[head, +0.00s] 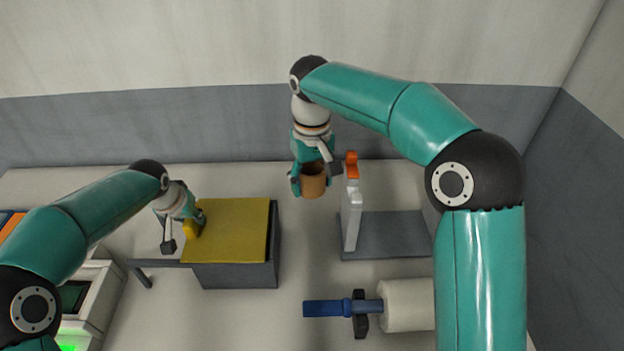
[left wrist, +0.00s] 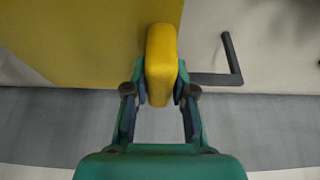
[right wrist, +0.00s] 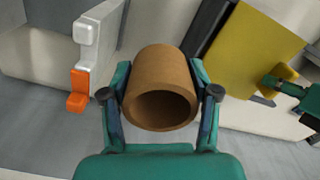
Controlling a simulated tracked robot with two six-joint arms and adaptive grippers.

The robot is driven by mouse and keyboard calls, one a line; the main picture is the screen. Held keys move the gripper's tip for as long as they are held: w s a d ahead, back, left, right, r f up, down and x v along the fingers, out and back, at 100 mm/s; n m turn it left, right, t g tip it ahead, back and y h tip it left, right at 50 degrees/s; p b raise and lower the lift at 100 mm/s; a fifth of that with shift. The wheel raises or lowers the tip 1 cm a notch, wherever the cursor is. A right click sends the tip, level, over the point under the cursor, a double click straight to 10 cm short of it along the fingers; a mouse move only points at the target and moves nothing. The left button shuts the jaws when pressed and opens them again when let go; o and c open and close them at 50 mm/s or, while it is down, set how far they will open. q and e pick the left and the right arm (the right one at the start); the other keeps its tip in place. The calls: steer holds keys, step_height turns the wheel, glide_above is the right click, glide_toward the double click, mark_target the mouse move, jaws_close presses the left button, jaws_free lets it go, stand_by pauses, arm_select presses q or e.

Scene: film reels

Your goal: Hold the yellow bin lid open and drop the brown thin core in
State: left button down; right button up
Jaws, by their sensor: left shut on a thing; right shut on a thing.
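The grey bin (head: 237,276) stands on the table left of centre, with its flat yellow lid (head: 235,225) over the top. I cannot tell whether the lid is slightly raised. My left gripper (head: 194,222) is shut on the yellow handle (left wrist: 162,60) at the lid's left edge. My right gripper (head: 311,186) is shut on the brown core (head: 313,181), a hollow tube, held in the air behind and to the right of the bin. In the right wrist view the core (right wrist: 160,75) sits between the fingers, its open end facing the camera.
A grey base (head: 385,237) with a white upright (head: 352,215) and orange top (head: 351,165) stands right of the bin. In front lies a blue-handled spindle (head: 330,308) by a white roll (head: 407,304). A dark bar (head: 143,272) juts left from the bin. A pale machine is at front left.

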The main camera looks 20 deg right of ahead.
arm_select(q)
steer(key=w+a, duration=0.4)
steer(key=a, duration=0.7)
steer(key=shift+w+a, duration=0.2)
steer(key=shift+w, duration=0.15)
arm_select(e)
glide_above(246, 228)
steer(key=shift+w+f, duration=0.1)
steer(key=shift+f, duration=3.85)
arm_select(q)
steer(key=shift+r, duration=0.1)
arm_select(e)
steer(key=shift+f, duration=0.1)
steer(key=shift+f, duration=0.9)
steer(key=shift+f, duration=3.25)
steer(key=o, duration=1.1)
steer(key=shift+o, duration=0.2)
